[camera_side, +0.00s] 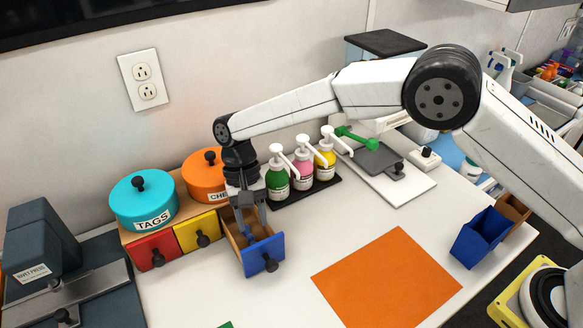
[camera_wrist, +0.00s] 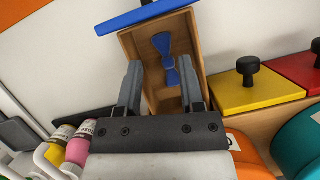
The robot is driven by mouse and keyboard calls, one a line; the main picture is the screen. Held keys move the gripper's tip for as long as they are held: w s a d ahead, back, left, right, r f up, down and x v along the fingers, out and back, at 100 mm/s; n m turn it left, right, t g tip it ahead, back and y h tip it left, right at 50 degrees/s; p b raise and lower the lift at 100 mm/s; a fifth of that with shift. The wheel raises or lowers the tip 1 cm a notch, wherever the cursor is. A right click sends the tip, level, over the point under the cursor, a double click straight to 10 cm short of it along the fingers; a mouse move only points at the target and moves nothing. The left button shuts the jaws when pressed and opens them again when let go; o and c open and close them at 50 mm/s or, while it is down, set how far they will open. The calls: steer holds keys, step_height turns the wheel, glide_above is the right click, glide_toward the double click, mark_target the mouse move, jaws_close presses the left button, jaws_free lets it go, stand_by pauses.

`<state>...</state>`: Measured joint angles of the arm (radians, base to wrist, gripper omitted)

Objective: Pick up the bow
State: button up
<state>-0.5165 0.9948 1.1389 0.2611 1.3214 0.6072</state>
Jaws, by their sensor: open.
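The blue bow (camera_wrist: 165,58) lies inside an open wooden drawer with a blue front (camera_side: 263,256), and the drawer also shows in the wrist view (camera_wrist: 148,20). My gripper (camera_side: 251,232) points down into this drawer, with its jaws apart. In the wrist view, my gripper's fingers (camera_wrist: 160,66) stand on either side of the bow's line, with the bow between and beyond the tips. I cannot tell how far above the bow the tips are. In the side view I cannot make out the bow behind the drawer front and fingers.
Closed red (camera_side: 155,249) and yellow (camera_side: 199,231) drawers are left of the open one. A teal TAGS tub (camera_side: 143,202) and an orange tub (camera_side: 204,176) stand on top. Pump bottles (camera_side: 302,168) stand close on the right. An orange mat (camera_side: 388,280) lies flat on the white counter.

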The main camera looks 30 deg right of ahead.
mark_target(255, 241)
steer(key=shift+f, duration=0.6)
steer(key=shift+f, duration=0.1)
steer(key=shift+f, duration=0.3)
steer(key=shift+w+x, duration=0.15)
steer(key=shift+x, duration=0.9)
steer(key=shift+w+x, duration=0.15)
steer(key=shift+x, duration=0.95)
steer(key=shift+f, duration=0.15)
jaws_close()
